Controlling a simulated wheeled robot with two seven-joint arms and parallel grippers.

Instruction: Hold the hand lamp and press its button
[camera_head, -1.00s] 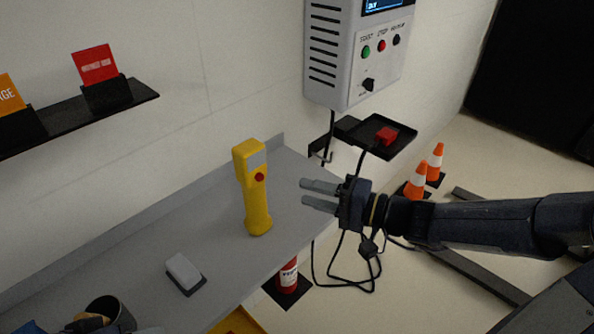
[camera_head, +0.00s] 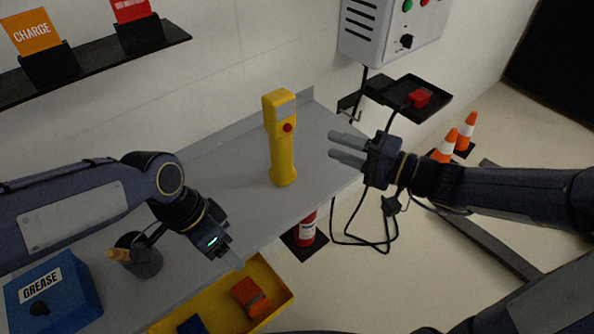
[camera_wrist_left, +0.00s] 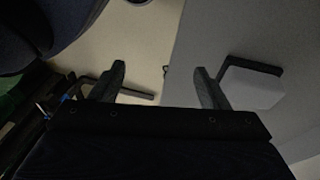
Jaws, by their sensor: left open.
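The yellow hand lamp (camera_head: 281,150) stands upright on the grey shelf top (camera_head: 235,180). Its red button (camera_head: 287,127) faces the camera, near the head. My left gripper (camera_head: 238,263) is low over the shelf's front edge, left of and nearer than the lamp. In the left wrist view its fingers (camera_wrist_left: 158,74) are apart with nothing between them.
A dark cup (camera_head: 140,258), a blue grease box (camera_head: 52,295) and a yellow bin (camera_head: 270,310) are near the left arm.

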